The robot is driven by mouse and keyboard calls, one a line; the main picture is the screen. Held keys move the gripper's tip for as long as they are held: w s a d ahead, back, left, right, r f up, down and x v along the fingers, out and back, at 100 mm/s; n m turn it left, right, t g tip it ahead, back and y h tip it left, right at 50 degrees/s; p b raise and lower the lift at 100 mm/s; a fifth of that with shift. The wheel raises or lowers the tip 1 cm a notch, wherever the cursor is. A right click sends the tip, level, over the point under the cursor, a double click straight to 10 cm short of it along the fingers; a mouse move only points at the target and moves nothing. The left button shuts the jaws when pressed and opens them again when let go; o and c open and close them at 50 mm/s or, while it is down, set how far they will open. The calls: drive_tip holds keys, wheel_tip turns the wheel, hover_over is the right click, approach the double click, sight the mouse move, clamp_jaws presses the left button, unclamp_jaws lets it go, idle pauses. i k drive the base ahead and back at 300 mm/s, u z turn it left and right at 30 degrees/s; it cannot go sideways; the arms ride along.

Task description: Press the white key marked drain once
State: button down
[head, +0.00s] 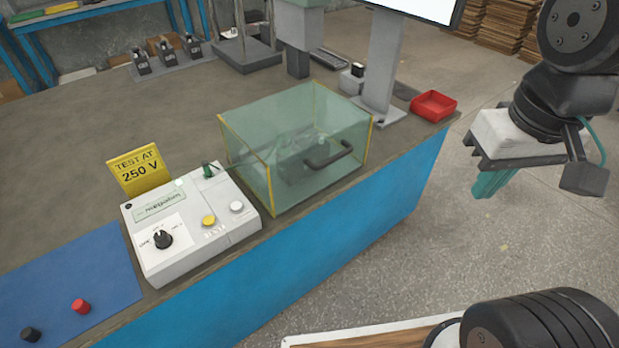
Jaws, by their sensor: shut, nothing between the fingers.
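The white key (236,207) is a round button on the sloped top of a white tester box (190,252) at the bench's front edge. Its marking is too small to read. A yellow key (208,220) sits just left of it, with lettering below. A black rotary knob (163,239) is farther left on the same face. My gripper (482,190) hangs at the right of the head view, over the floor beyond the bench edge, well apart from the box. Its teal fingers are shut and empty, pointing down.
A clear box (290,150) with yellow edges and a dark handle stands right of the tester. A yellow card (138,170) reading "TEST AT 250 V" stands behind it. A blue mat (70,270) with red and black plugs lies left. A red tray (433,105) is at the bench corner.

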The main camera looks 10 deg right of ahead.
sight(236, 206)
drive_tip(key=z, duration=1.2)
drive_tip(key=k, duration=1.05)
drive_tip(key=u, duration=1.1)
drive_tip(key=i, duration=0.5)
